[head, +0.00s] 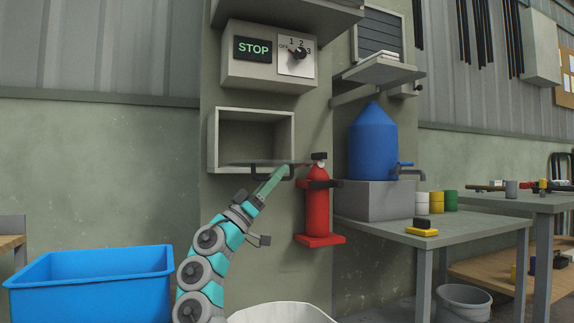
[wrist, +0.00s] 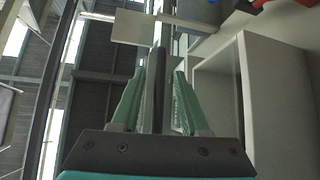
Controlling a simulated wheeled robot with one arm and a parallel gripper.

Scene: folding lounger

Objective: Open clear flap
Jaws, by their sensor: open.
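The wall box (head: 212,145) is a pale frame whose front stands open. A thin, dark see-through flap (head: 250,164) shows nearly edge-on along its lower edge, looking close to level. A dark bar handle (head: 289,177) hangs at the flap's right part. My gripper (head: 283,171) reaches up to it from below. In the wrist view, my gripper's green fingers (wrist: 158,100) are apart, with a dark upright bar (wrist: 160,75), seemingly the handle, between them. Gaps show on both sides of the bar. The box frame (wrist: 240,85) is to the right in that view.
A red fire extinguisher (head: 317,209) is on the wall just right of my gripper. A control box with a STOP sign (head: 252,48) sits above the wall box. A blue bin (head: 90,280) is at lower left, and a table (head: 450,232) is at right.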

